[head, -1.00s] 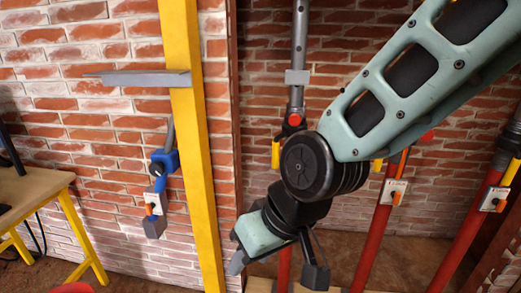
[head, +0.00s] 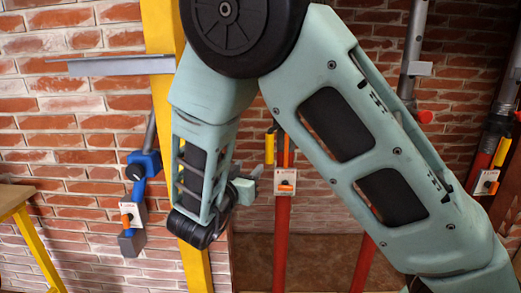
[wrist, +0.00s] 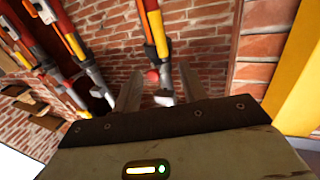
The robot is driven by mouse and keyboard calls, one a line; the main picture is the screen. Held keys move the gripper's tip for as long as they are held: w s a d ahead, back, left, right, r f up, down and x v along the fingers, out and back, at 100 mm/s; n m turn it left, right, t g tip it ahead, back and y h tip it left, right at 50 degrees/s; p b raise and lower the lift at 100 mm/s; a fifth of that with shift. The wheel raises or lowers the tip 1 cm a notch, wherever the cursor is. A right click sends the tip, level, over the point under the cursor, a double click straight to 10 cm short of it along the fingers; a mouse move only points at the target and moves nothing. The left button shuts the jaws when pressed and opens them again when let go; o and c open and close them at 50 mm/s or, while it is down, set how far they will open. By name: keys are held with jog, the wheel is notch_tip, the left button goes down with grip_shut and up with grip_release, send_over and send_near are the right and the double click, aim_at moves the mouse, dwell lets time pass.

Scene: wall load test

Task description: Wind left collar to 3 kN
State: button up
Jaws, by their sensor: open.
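The left prop, a red post (head: 281,245), stands right of the yellow upright. Its white gauge plate (head: 285,182) with an orange pointer shows beside my arm, but the dial reading is too small to tell. My arm hides its upper part and collar in the head view. My gripper (head: 254,172) shows small beside the forearm, close to the gauge plate in the picture. In the wrist view my gripper (wrist: 160,86) has its fingers apart with nothing held. Between and beyond them show a red knob (wrist: 152,74) and a grey bracket (wrist: 164,98) near a prop with a yellow handle (wrist: 158,32).
A yellow upright (head: 158,65) with a grey shelf bracket (head: 110,67) stands at left. A blue clamp-like device (head: 146,162) with another gauge is by the brick wall. Further props stand at right, including a red one (head: 468,215). A table (head: 14,200) is at far left.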

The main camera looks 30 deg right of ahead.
aim_at(269, 147)
jog(key=x, duration=1.7)
jog(key=shift+a, duration=0.1)
jog(key=shift+c, duration=0.2)
jog(key=shift+f, duration=0.1)
grip_shut()
